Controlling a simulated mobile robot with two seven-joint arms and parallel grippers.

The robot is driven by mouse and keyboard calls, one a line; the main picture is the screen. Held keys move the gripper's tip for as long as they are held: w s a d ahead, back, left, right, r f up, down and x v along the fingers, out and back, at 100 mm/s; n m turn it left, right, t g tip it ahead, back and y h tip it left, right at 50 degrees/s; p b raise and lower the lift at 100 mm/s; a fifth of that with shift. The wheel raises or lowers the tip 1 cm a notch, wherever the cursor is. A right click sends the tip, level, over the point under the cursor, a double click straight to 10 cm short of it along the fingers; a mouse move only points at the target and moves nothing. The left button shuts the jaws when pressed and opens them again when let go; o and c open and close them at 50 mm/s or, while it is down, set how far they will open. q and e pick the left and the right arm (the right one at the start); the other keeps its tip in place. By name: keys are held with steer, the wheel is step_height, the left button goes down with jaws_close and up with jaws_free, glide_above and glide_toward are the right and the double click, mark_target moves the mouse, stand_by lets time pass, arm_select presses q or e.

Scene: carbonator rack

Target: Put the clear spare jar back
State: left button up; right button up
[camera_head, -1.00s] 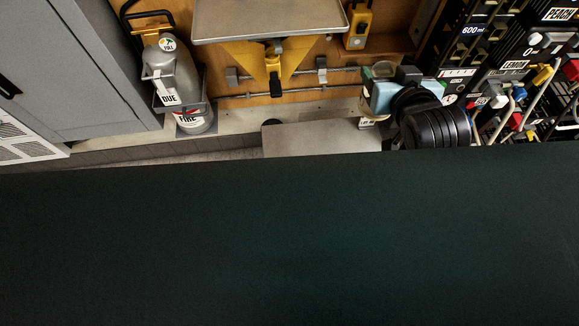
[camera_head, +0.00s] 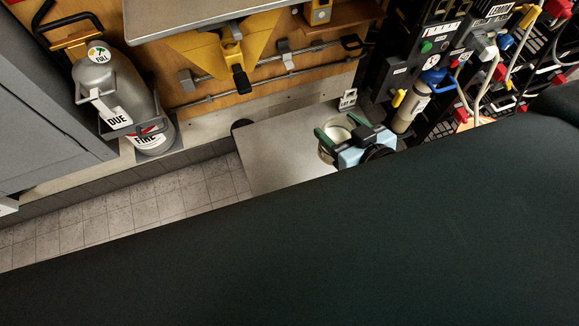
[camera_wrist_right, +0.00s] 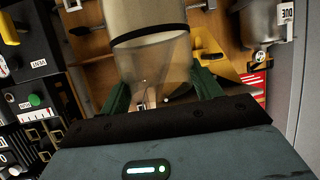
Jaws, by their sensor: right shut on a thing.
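The clear spare jar (camera_wrist_right: 155,70) is see-through with a pale, cream-coloured end and a dark band. It sits between the green fingers of my right gripper (camera_wrist_right: 163,88) in the right wrist view. In the head view my right gripper (camera_head: 343,135) is shut on the jar (camera_head: 335,134), at the right part of a grey flat surface (camera_head: 275,155). I cannot tell whether the jar touches this surface. The gripper body hides part of the jar. My left gripper is not in view.
A small white tag (camera_head: 348,98) stands behind the grey surface. A grey tank (camera_head: 112,85) stands at the left. A metal tray (camera_head: 185,15) juts out above.

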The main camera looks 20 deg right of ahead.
steer(key=s+a+f+n+y+b, duration=0.1)
steer(key=s+f+b, duration=0.3)
steer(key=f, duration=0.3)
steer(key=s+a+f+n+g+y+b, duration=0.1)
steer(key=s+f+y+b, duration=0.1)
steer(key=s+f+b, duration=0.3)
steer(key=shift+f+n, duration=0.4)
steer(key=shift+f, duration=0.55)
steer(key=w+r+b+x, duration=0.1)
steer(key=b+x, duration=0.1)
steer(key=x, duration=1.4)
steer(key=shift+w+d, duration=0.25)
steer(key=shift+w, duration=0.1)
steer(key=o, duration=1.2)
steer(key=shift+c, duration=0.2)
